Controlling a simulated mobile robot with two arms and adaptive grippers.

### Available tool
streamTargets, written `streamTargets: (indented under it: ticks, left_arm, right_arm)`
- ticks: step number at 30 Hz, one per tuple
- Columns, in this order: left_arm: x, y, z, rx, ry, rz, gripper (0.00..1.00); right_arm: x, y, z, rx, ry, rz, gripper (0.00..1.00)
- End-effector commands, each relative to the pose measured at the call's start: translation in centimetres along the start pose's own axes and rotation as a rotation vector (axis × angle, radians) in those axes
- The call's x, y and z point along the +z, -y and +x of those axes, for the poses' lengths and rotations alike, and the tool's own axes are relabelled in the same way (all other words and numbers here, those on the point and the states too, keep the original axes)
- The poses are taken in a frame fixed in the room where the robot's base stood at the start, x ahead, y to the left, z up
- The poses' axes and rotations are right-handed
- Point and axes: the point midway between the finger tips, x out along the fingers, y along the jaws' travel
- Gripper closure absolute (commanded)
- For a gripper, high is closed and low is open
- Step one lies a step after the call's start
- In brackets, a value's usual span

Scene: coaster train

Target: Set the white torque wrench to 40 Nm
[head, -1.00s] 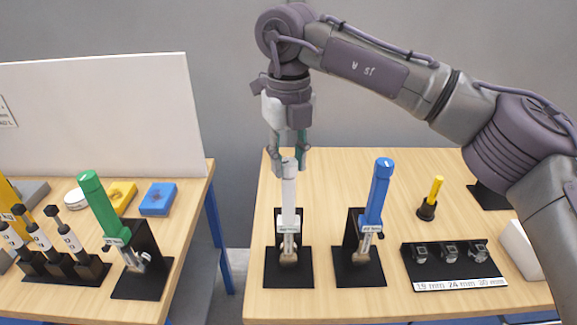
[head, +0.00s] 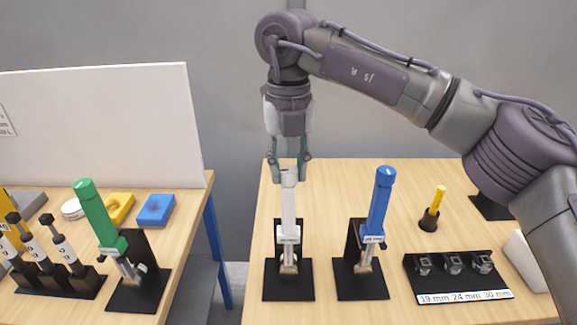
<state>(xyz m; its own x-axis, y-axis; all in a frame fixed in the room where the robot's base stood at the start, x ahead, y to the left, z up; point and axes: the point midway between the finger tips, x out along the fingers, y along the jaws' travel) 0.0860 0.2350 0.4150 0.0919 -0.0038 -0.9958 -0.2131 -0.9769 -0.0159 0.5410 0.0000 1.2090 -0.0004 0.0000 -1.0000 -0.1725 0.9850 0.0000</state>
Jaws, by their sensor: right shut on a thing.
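The white torque wrench (head: 289,211) stands upright in a black holder, with its head down near the base and its handle end up. My right gripper (head: 289,177) points straight down from above and is shut on the top end of the wrench handle, one finger on each side. The scale on the wrench is too small to read. A blue torque wrench (head: 380,203) leans slightly in its own black holder to the right. A green torque wrench (head: 98,215) leans in a holder on the left table. My left gripper is out of view.
A rack of sockets (head: 458,278), labelled 19, 24 and 30 mm, lies at the right. A yellow-handled tool (head: 438,196) stands behind it. A gap separates this table (head: 330,178) from the left one, which has a white panel (head: 100,120) and several tools.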

Motion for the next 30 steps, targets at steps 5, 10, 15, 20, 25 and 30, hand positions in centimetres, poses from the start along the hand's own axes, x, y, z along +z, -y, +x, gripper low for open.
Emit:
streamTargets:
  ticks: [5, 10, 15, 20, 25, 30]
  left_arm:
    - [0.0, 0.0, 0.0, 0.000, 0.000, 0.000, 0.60]
    - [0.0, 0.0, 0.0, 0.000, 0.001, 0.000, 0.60]
    - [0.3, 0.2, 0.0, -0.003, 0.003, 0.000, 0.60]
    - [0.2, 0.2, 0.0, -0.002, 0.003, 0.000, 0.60]
    - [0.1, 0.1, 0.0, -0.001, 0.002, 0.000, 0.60]
    - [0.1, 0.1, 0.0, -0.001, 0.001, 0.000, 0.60]
  right_arm:
    - [0.0, 0.0, 0.0, 0.000, 0.001, 0.000, 0.49]
    - [0.0, 0.0, 0.0, 0.000, 0.001, -0.001, 0.41]
    - [0.0, 0.0, -0.1, 0.000, 0.001, -0.001, 0.41]
    - [0.0, 0.0, -1.4, -0.001, 0.002, -0.001, 0.41]
    - [0.1, -0.1, -4.8, 0.001, 0.005, 0.001, 0.41]
    - [0.1, -0.1, -8.4, 0.000, 0.004, 0.000, 0.41]
